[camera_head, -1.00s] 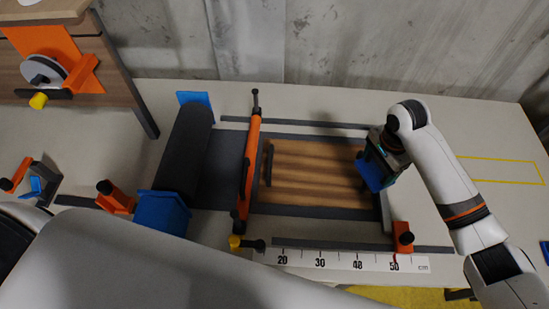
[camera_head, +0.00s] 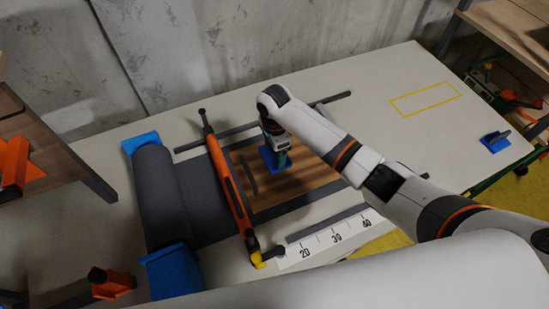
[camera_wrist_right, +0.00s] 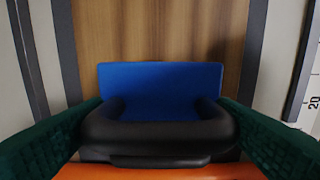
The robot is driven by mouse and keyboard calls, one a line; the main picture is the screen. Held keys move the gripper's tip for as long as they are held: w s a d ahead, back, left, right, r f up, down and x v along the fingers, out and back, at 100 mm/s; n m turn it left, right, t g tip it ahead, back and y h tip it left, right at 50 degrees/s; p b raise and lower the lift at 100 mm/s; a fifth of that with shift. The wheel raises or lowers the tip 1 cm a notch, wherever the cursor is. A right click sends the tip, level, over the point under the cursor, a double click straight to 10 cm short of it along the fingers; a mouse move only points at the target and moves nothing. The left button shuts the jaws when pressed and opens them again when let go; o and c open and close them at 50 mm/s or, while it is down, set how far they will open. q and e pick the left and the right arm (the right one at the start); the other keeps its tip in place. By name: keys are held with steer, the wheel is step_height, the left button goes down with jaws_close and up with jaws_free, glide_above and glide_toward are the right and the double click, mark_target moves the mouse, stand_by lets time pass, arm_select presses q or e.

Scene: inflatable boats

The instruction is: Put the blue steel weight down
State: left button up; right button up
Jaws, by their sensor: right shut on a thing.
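The blue steel weight (camera_head: 267,160) is over the far left part of the wooden board (camera_head: 285,188), near the orange bar. In the right wrist view it shows as a blue plate (camera_wrist_right: 160,84) with a black handle (camera_wrist_right: 158,132). My right gripper (camera_head: 277,145) is shut on that handle, with a green finger pad on each side. The wood lies behind the plate in the wrist view; whether the weight touches it I cannot tell. My left gripper is not in view.
The orange bar (camera_head: 230,185) crosses the dark sheet left of the weight. A dark roll (camera_head: 160,200) lies farther left between blue supports. A ruler (camera_head: 335,238) lies in front. A yellow outline (camera_head: 425,98) and another blue, dark-handled piece (camera_head: 495,142) are at right.

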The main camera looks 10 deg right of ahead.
mark_target(274, 159)
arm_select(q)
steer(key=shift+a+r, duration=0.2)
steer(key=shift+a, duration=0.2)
arm_select(e)
steer(key=shift+a+f, duration=0.15)
steer(key=shift+f, duration=2.35)
steer(key=shift+f, duration=0.1)
steer(key=o, duration=1.7)
steer(key=shift+f, duration=0.1)
steer(key=shift+o, duration=0.2)
steer(key=shift+s, duration=0.1)
step_height(274, 159, up, 12)
steer(key=shift+r+b, duration=0.15)
steer(key=shift+b, duration=0.5)
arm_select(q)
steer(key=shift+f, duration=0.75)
